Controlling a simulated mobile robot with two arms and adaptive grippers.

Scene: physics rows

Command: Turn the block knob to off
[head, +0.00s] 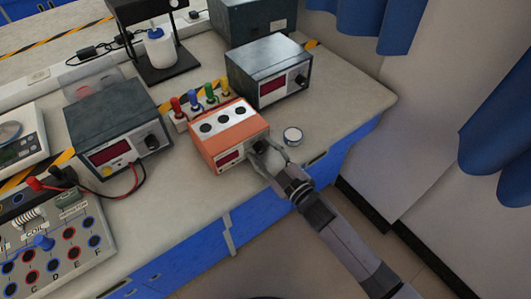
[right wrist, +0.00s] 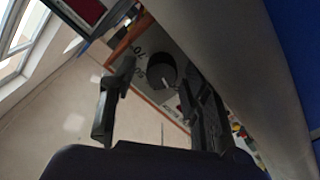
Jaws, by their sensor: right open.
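The orange block heater (head: 222,131), with a pale top holding several dark wells, stands on the bench at the centre of the head view. Its black knob (head: 260,146) is on the front face, at the right of a red display. In the right wrist view the knob (right wrist: 161,70) shows as a dark round cap with a pale mark, on a panel with printed numbers. My right gripper (head: 267,152) is open at the knob, with one finger on each side of it in the wrist view; I cannot tell whether they touch it. My left gripper is not in view.
Bench at the front is clear.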

